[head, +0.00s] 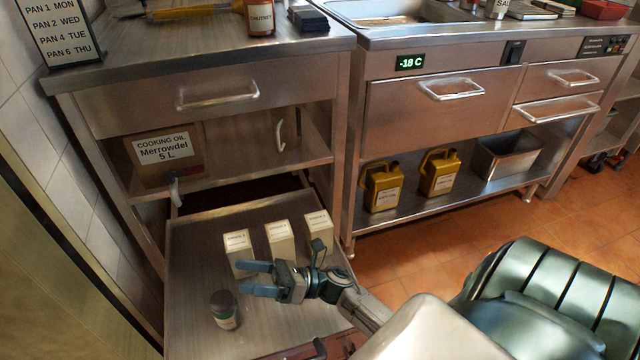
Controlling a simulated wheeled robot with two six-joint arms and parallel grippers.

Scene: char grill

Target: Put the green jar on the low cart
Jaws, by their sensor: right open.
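A small jar with a dark lid, a green body and a pale label (225,310) stands upright on the low cart (190,265), near its front left. My right gripper (241,278) reaches in from the right over the cart, above and slightly right of the jar in the picture. Its two blue-grey fingers are apart and point left, with nothing between them. The jar is clear of the fingers. My left gripper is not in the head view.
Three pale cartons (279,242) stand in a row on the cart behind my right gripper. A cooking oil box (163,152) sits on the counter's shelf behind the cart. Yellow oil cans (383,188) and a steel pan (507,155) are on the right shelf. The cart's left side is bare.

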